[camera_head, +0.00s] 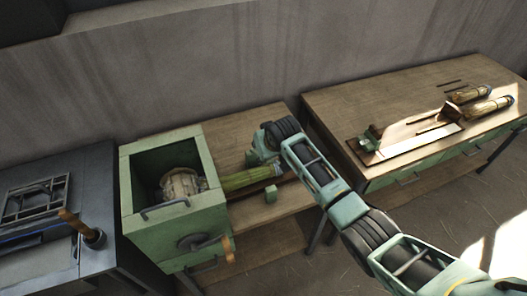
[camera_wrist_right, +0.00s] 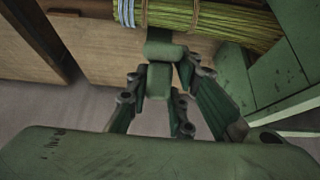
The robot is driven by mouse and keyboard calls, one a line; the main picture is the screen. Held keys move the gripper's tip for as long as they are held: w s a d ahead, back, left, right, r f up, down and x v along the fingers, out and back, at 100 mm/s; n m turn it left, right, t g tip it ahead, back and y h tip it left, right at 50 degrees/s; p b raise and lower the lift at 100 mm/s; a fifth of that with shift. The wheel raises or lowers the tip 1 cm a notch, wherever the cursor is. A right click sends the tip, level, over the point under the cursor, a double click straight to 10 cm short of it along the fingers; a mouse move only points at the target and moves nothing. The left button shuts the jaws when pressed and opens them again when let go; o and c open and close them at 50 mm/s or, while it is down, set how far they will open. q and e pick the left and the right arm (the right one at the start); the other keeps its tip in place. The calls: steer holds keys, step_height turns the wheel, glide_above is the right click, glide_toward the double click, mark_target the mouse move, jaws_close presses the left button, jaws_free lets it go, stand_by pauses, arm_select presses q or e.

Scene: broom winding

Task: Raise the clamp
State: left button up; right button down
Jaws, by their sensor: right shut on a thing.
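A bundle of green broom straw (camera_head: 248,179) lies across the bench, its head end inside a green box machine (camera_head: 178,228). It also shows in the right wrist view (camera_wrist_right: 235,28), with pale and blue binding near the handle end. My right gripper (camera_head: 256,156) is at the far side of the bundle. In the right wrist view its fingers (camera_wrist_right: 160,72) are closed around a green block of the clamp (camera_wrist_right: 159,84), close beside the bundle. A small green block (camera_head: 270,194) shows on the near side of the bundle. My left gripper is not in view.
The box machine has a crank with a wooden handle (camera_head: 229,249). A grey machine (camera_head: 40,240) stands at the left. A second table (camera_head: 345,105) at the right holds a board and finished brooms (camera_head: 487,109). The wall is close behind the benches.

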steer(key=shift+w+d, duration=0.15)
steer(key=shift+d, duration=0.1)
steer(key=c, duration=1.6)
jaws_free()
steer(key=shift+d, duration=0.1)
steer(key=shift+c, duration=0.2)
steer(key=shift+v, duration=0.75)
steer(key=v, duration=1)
steer(key=shift+r, duration=0.15)
